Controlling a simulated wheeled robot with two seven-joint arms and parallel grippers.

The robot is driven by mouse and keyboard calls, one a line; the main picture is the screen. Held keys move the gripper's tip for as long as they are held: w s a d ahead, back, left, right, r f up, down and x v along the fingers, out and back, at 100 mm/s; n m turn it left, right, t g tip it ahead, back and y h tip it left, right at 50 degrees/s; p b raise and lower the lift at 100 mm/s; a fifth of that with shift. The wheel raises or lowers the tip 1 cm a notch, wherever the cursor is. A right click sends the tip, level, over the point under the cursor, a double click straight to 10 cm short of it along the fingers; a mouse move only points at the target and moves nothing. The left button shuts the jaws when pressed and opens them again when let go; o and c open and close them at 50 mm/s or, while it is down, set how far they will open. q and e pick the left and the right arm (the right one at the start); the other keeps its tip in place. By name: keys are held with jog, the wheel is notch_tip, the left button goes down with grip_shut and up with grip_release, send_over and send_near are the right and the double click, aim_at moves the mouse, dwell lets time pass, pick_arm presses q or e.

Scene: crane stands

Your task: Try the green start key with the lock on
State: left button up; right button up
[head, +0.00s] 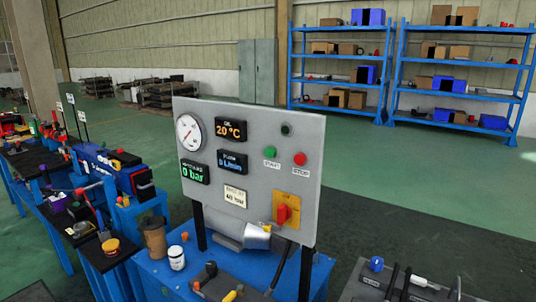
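A grey control panel (230,185) stands upright on the blue bench at the centre. A green start button (269,152) sits on its right half, with a label reading START below it. A red stop button (300,159) is just to its right. Below them a red rotary switch (283,214) is mounted on a yellow plate. I cannot tell whether a lock hangs on it. A dark round lamp (286,130) is above the buttons and looks unlit. Neither of my grippers is in view.
The panel also carries a round gauge (188,132) and displays reading 20 °C, 0 L/min and 0 bar. A white cup-like container (177,258) and loose parts lie on the blue bench (150,272). A dark table (350,290) with tools is at lower right. Open floor lies behind.

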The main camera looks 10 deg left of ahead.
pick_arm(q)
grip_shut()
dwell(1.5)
